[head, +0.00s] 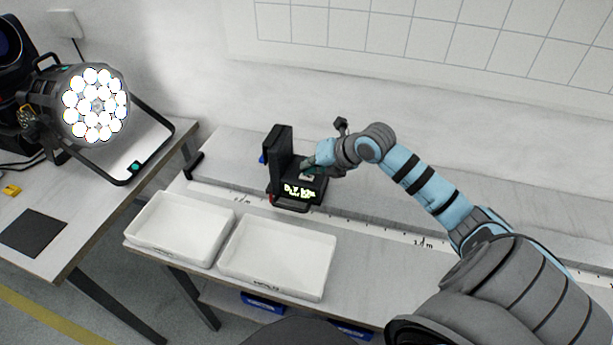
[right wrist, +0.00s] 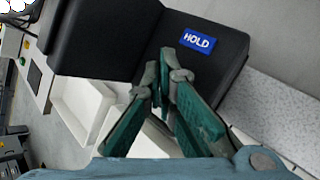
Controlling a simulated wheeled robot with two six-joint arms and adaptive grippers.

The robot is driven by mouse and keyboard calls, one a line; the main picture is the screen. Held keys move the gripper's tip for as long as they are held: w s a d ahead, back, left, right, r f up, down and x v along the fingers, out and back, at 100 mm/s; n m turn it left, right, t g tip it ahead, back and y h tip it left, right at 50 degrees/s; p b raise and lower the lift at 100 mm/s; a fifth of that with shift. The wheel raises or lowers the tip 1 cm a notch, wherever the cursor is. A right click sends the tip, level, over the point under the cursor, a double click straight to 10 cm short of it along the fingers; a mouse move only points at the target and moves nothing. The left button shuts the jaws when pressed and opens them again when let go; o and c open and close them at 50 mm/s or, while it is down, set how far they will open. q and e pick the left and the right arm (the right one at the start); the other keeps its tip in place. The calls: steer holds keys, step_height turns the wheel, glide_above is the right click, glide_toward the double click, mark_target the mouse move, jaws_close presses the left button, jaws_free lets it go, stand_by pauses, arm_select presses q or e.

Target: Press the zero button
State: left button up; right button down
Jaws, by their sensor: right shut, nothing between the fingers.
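The display text is too small to read surely. My right gripper (head: 308,164) is over the device, its teal fingers shut and empty, pointing down at it. In the right wrist view, the fingertips (right wrist: 164,66) are in front of the black device (right wrist: 205,62), close to a blue label reading HOLD (right wrist: 199,40). I cannot tell whether they touch it. No button marked zero can be made out. My left gripper is not in view.
Two white trays (head: 170,256) (head: 262,285) stand side by side at the bench's front edge. A par can lamp (head: 96,104) with lit lenses stands on the left table. The bench right of the device is mostly bare, under my right arm.

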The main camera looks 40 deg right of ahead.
steer(key=shift+f, duration=0.35)
steer(key=shift+r, duration=0.1)
stand_by(0.4)
steer(key=shift+r+p, duration=0.55)
steer(key=shift+r, duration=0.2)
step_height(320, 180, up, 5)
steer(key=p, duration=0.4)
steer(key=shift+r, duration=0.1)
stand_by(0.6)
